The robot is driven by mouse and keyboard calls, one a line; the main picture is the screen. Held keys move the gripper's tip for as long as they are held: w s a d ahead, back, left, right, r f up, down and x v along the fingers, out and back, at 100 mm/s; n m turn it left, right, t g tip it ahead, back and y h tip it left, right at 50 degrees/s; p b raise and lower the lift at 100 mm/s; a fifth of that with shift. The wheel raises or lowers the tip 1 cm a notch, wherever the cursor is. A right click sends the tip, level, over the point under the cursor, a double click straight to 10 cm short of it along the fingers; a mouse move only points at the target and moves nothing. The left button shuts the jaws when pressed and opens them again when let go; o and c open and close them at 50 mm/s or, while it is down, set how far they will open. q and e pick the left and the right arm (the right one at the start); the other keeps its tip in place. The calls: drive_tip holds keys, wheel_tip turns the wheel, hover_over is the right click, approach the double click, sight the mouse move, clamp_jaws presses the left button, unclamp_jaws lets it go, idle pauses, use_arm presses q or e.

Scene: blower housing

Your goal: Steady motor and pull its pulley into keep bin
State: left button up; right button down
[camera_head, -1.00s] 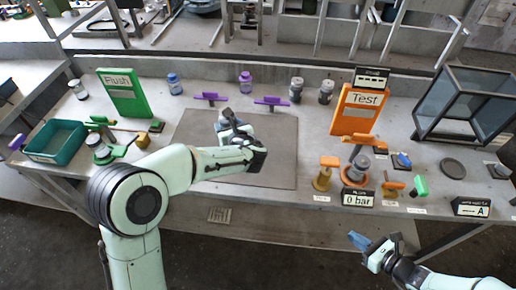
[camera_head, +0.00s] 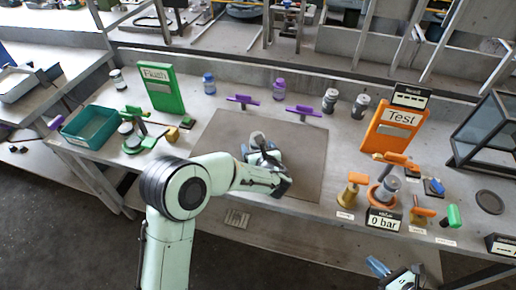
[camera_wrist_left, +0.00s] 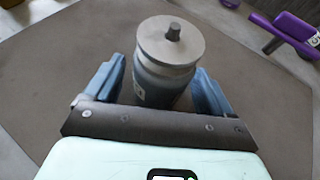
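A grey-blue upright cylinder, apparently the motor (camera_wrist_left: 160,88), stands on the dark mat and has a wide pale grey disc, apparently its pulley (camera_wrist_left: 170,41), with a small dark stub on top. In the head view the motor (camera_head: 257,138) shows just behind my left gripper (camera_head: 262,152). In the left wrist view the blue fingers of my left gripper (camera_wrist_left: 158,88) stand either side of the motor, with gaps visible. My right gripper (camera_head: 378,267) is at the bottom edge, away from the table, and looks empty. A teal open bin (camera_head: 90,140), its label unreadable, stands at left.
Purple clamps (camera_head: 303,111) stand at the mat's (camera_head: 305,165) back edge. The green Flush board (camera_head: 162,88) and orange Test board (camera_head: 396,128) stand left and right. Valves and a gauge (camera_head: 383,220) crowd the front right. A glass-sided case (camera_head: 488,130) is at far right.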

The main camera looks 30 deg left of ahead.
use_arm(q)
drive_tip(key=v, duration=1.2)
idle(0.7)
